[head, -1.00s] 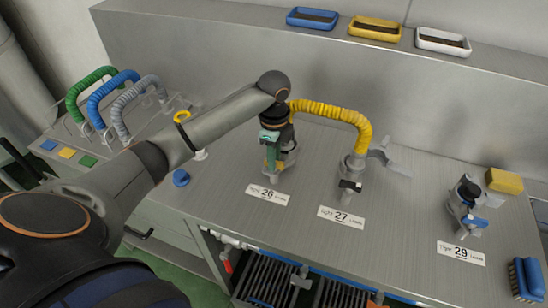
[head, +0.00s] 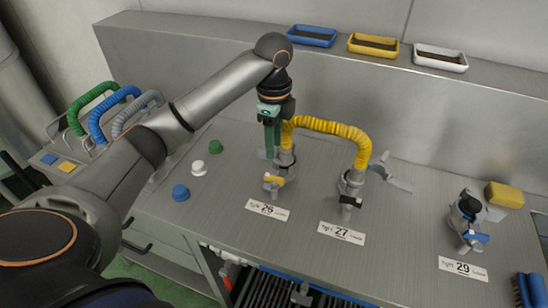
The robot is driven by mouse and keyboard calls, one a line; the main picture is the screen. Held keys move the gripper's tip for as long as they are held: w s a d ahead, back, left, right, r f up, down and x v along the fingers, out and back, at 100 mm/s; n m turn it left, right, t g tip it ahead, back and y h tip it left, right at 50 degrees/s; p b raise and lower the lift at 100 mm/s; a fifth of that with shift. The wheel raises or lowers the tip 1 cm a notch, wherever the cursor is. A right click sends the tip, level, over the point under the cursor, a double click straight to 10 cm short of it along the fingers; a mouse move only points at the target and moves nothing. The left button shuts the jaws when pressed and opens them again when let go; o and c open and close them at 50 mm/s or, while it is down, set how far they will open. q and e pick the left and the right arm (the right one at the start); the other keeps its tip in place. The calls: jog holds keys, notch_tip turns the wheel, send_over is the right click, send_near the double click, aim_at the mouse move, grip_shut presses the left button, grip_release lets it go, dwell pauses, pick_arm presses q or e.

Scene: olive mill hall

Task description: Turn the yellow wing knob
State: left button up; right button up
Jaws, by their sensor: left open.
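The yellow wing knob (head: 275,181) is on the grey fitting at label 26 (head: 267,210), low on its front side. The yellow ribbed hose (head: 330,127) runs from that fitting to the one at label 27 (head: 341,233). My left gripper (head: 271,148) points down, open, with green fingers, above and a little behind the knob in the picture, beside the upper part of the fitting. The fingers look apart from the knob. Whether they touch the fitting or hose I cannot tell. My right gripper is not in view.
The fitting at 27 has a black wing knob (head: 350,200); the one at 29 has a blue one (head: 474,237). Blue (head: 180,192), white (head: 198,168) and green (head: 215,147) caps stand left on the bench. A yellow sponge (head: 504,194) lies right. The bench between 27 and 29 is clear.

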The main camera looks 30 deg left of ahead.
pick_arm(q)
jog(key=shift+r, duration=0.8)
